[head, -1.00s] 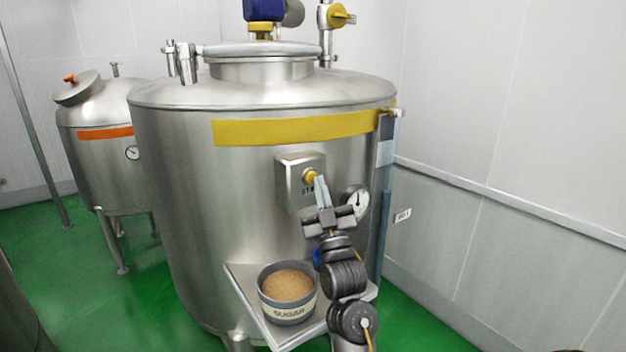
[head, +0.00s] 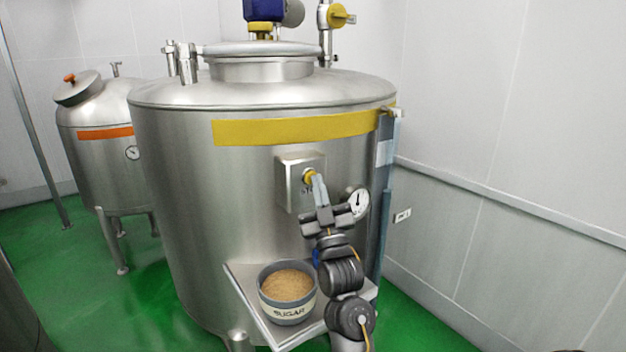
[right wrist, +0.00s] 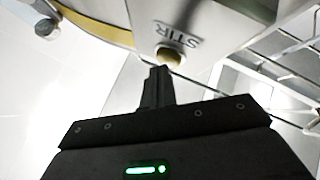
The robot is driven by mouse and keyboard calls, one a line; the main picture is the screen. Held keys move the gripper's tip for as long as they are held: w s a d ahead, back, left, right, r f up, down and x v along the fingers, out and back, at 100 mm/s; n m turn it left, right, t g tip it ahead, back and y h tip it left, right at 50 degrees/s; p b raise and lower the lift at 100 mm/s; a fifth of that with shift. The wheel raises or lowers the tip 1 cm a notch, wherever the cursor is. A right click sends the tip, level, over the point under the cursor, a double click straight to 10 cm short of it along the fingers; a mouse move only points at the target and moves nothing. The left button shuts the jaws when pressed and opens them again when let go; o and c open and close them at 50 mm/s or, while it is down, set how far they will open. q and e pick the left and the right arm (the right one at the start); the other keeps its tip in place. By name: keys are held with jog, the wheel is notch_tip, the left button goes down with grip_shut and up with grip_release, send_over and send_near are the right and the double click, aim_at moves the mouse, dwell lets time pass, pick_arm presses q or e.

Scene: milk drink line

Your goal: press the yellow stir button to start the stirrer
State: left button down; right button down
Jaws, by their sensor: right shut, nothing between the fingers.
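The yellow stir button (head: 309,176) sits on a small steel box (head: 290,183) on the front of the large steel tank (head: 240,210). My right gripper (head: 315,178) is shut and empty, its fingertips at the button and partly covering it in the head view. In the right wrist view the button (right wrist: 169,57) is just ahead of the shut fingertips (right wrist: 158,70), below the STIR lettering (right wrist: 178,36). I cannot tell whether the fingertips touch the button or whether it is pressed in. My left gripper is not in view.
A round gauge (head: 356,203) is right of my gripper. A bowl labelled SUGAR (head: 289,310) stands on a steel shelf (head: 250,300) below. A smaller tank (head: 95,165) with an orange band stands at left. White walls are at right.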

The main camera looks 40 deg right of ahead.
jog(key=shift+s, duration=0.1)
dwell(0.3)
jog(key=shift+s+p, duration=0.3)
jog(key=shift+s, duration=0.45)
jog(key=s+p, duration=0.1)
jog(key=s, duration=0.5)
jog(key=shift+a, duration=0.15)
dwell(0.4)
